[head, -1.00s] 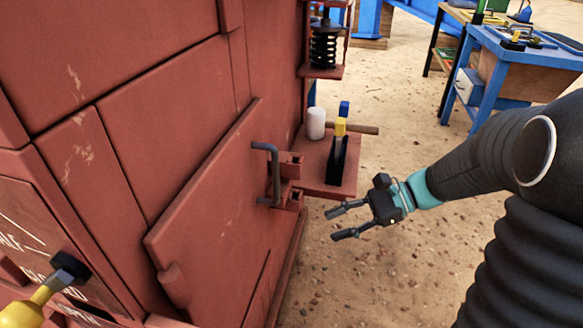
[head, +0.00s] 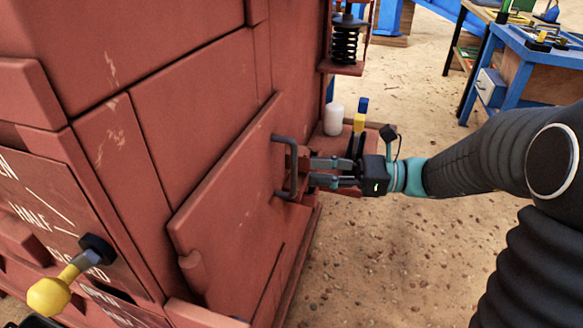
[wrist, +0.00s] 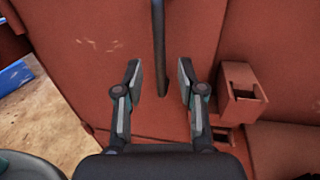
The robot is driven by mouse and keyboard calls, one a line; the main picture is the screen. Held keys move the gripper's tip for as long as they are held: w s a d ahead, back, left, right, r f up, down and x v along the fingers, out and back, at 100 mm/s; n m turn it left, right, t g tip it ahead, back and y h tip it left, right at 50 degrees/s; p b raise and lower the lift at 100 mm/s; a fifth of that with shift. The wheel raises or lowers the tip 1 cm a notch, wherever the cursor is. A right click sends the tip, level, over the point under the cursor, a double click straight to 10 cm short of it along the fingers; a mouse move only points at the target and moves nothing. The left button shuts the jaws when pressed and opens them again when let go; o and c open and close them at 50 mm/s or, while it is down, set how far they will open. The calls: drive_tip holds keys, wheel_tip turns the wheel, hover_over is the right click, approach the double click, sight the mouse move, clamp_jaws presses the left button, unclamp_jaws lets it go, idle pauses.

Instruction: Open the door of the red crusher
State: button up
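The red crusher (head: 195,95) fills the left of the head view. Its door (head: 225,195) is a slanted red panel lying against the crusher's side. A dark grey bar handle (head: 292,170) stands out near the door's right edge; it also shows upright in the wrist view (wrist: 160,50). My gripper (head: 315,172) is at the handle from the right. In the wrist view my gripper (wrist: 160,85) is open, with one finger on each side of the handle bar and a gap on both sides. The bracket (wrist: 240,92) is right of the fingers.
A yellow-knobbed lever (head: 62,282) sits on a labelled plate at lower left. A shelf behind my gripper holds a white cylinder (head: 334,119) and a yellow-and-blue item (head: 359,120). A blue workbench (head: 525,60) stands far right. The sandy ground (head: 400,270) is open.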

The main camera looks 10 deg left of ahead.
sight(293, 194)
drive_tip(key=shift+s+a, duration=0.2)
drive_tip(key=shift+a, duration=1.2)
drive_tip(key=shift+s+a, duration=0.15)
drive_tip(key=shift+a, duration=1.2)
clamp_jaws()
drive_tip(key=shift+a, duration=0.1)
